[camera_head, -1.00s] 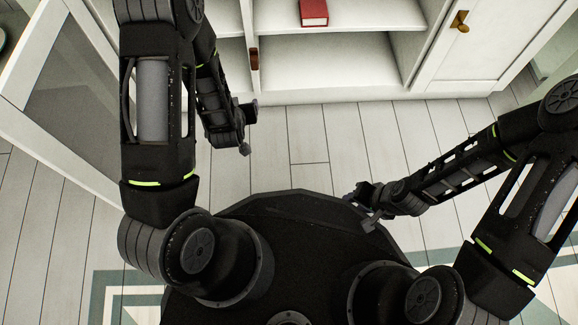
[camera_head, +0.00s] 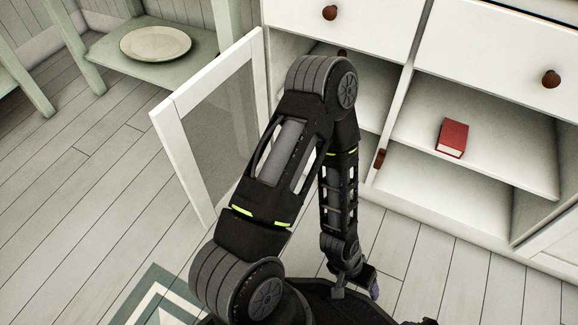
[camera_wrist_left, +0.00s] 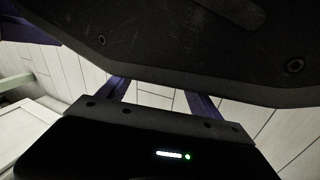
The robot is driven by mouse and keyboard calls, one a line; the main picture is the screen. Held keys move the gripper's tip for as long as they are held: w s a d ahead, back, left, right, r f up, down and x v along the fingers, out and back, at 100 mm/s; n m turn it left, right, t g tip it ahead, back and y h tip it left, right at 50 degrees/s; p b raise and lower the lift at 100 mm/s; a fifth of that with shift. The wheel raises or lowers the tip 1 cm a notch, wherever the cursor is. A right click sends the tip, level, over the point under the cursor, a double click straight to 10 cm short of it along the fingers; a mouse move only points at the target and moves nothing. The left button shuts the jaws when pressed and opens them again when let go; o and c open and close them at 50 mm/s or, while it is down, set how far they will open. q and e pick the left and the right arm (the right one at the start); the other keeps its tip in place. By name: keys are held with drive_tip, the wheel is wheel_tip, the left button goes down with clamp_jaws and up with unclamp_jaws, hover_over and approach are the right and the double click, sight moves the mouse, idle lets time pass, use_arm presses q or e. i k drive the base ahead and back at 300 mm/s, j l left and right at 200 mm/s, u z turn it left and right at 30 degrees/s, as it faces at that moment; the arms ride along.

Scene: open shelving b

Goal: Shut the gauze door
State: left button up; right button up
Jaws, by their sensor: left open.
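The gauze door (camera_head: 183,140) is a white frame around a grey see-through mesh panel. In the head view it stands swung open at the left end of the white cabinet (camera_head: 400,110). My left arm passes in front of the cabinet's left opening and overlaps the door's right part in the picture. My left gripper (camera_head: 362,286) is low, in front of the cabinet and to the right of the door, apart from it. Its two purple fingers (camera_wrist_left: 157,98) are spread with only floor between them in the left wrist view. A dark bit at the bottom edge may be my right gripper.
A red book (camera_head: 452,138) lies on the cabinet's right shelf. Drawers with brown knobs (camera_head: 330,13) are above. A green shelf unit (camera_head: 105,52) with a plate (camera_head: 156,43) stands behind the door. The plank floor left of the door is clear.

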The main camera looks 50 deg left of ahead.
sight(165, 117)
drive_tip(key=k+j, duration=0.55)
drive_tip(key=j, duration=0.4)
drive_tip(key=k+j+z, duration=0.1)
drive_tip(key=j, duration=0.3)
drive_tip(key=k+j, duration=0.15)
drive_tip(key=j, duration=0.25)
drive_tip(key=j+z, duration=0.1)
drive_tip(key=j, duration=0.3)
drive_tip(key=k+j, duration=0.15)
drive_tip(key=j, duration=0.25)
drive_tip(key=k+j+z, duration=0.1)
drive_tip(key=j, duration=0.3)
drive_tip(key=k+j, duration=0.15)
drive_tip(key=j, duration=0.25)
